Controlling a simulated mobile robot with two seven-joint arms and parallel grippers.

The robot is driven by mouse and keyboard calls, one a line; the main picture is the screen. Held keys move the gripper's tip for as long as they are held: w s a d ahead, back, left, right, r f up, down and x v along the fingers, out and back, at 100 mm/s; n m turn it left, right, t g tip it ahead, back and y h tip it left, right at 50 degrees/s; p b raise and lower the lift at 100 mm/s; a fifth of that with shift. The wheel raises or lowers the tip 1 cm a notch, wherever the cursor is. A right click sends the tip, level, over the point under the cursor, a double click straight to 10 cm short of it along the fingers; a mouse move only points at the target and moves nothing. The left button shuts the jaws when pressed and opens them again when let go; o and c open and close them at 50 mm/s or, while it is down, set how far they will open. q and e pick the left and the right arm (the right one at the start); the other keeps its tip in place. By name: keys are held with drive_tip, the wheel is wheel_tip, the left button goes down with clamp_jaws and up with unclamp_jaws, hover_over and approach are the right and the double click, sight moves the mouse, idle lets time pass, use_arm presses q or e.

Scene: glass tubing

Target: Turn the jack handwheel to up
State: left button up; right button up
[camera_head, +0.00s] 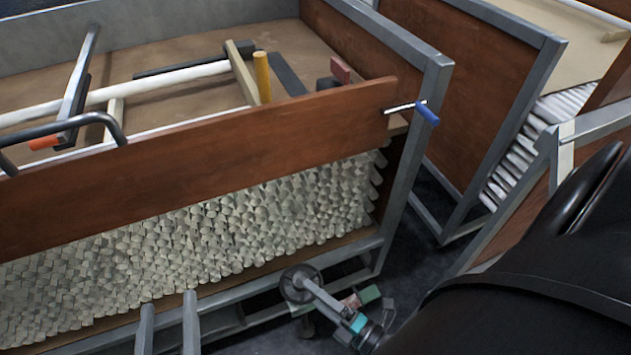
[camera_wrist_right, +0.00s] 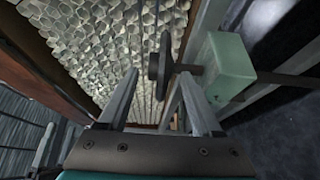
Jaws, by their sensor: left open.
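The jack handwheel (camera_head: 297,284) is a grey disc low beside the bench frame in the head view. In the right wrist view the handwheel (camera_wrist_right: 163,62) shows nearly edge-on, on a short shaft running to a green box (camera_wrist_right: 226,68). My right gripper (camera_head: 314,291) reaches it from the lower right. In the right wrist view its two fingers (camera_wrist_right: 158,78) are apart, with the wheel between or just beyond the tips; contact cannot be told. My left gripper (camera_head: 168,300) is at the bottom left, its fingers apart and empty, away from the wheel.
A steel-framed bench with a wooden front board (camera_head: 250,145) holds many stacked glass tubes (camera_head: 200,245) behind it. Tools and rods lie on its top. A blue-handled rod (camera_head: 427,113) sticks out at the bench corner. A second wooden-sided rack (camera_head: 465,100) stands at the right.

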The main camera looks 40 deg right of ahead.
clamp_jaws()
idle(0.3)
drive_tip(key=shift+y, duration=0.3)
drive_tip(key=shift+w+d+n+g+y, duration=0.15)
drive_tip(key=shift+n+g+y, duration=0.1)
drive_tip(key=shift+n+y, duration=0.35)
drive_tip(key=shift+s+d+n+g+y, duration=0.15)
drive_tip(key=shift+n+g+y, duration=0.2)
drive_tip(key=shift+y, duration=0.3)
drive_tip(key=shift+w+d+n+g+y, duration=0.1)
drive_tip(key=shift+d+n+g+y, duration=0.1)
drive_tip(key=shift+n+y, duration=0.4)
drive_tip(key=shift+o, duration=0.4)
unclamp_jaws()
